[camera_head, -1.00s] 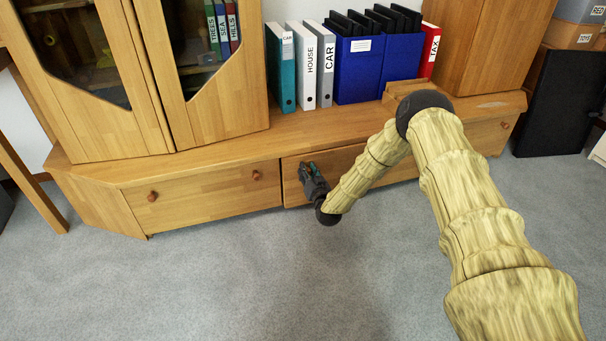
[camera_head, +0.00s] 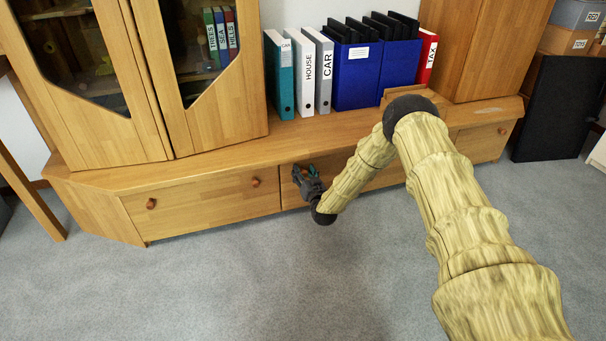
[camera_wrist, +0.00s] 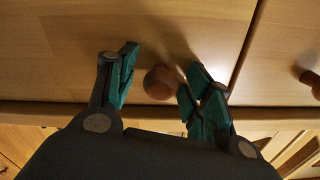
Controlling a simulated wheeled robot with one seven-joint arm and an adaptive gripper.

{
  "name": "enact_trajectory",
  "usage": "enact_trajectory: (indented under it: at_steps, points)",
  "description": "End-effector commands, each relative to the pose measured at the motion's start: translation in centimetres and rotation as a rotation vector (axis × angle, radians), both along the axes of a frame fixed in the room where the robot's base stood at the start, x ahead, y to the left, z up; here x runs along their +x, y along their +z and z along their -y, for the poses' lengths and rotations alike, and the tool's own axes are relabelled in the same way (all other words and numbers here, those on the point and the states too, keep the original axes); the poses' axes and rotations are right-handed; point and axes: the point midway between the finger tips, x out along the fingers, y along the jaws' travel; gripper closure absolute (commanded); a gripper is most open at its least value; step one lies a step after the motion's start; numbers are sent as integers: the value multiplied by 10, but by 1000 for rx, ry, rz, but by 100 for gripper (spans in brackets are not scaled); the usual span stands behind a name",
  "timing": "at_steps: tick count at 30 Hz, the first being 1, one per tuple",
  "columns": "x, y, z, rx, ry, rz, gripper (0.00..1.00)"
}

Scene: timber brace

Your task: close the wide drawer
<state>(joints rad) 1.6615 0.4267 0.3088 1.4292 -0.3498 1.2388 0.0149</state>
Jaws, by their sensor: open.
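The wide drawer (camera_head: 385,179) is the middle drawer front in the low wooden cabinet. My arm hides part of it in the head view. Its left edge looks about flush with the neighbouring drawer, but I cannot tell whether a small gap remains. My gripper (camera_head: 303,173) is at the left part of this drawer front. In the wrist view the drawer front (camera_wrist: 110,30) fills the upper left. A round wooden knob (camera_wrist: 160,83) sits between the spread teal fingers of my gripper (camera_wrist: 161,60), which are open and not clamped on it. Contact with the front is unclear.
A left drawer (camera_head: 205,204) with two knobs adjoins it, and its knob (camera_wrist: 312,82) shows in the wrist view. Binders (camera_head: 303,75) and blue file boxes (camera_head: 358,75) stand on the cabinet top (camera_head: 230,155). Grey carpet (camera_head: 200,290) in front is clear.

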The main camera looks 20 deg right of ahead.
Motion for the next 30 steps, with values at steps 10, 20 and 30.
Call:
enact_trajectory:
  at_steps: [10, 20, 30]
  points:
    - [-30, -1, -1, 1, 0, -3, 49]
    - [-89, -1, -6, 1, 2, -3, 49]
    - [-118, -1, -7, 1, 2, 0, 49]
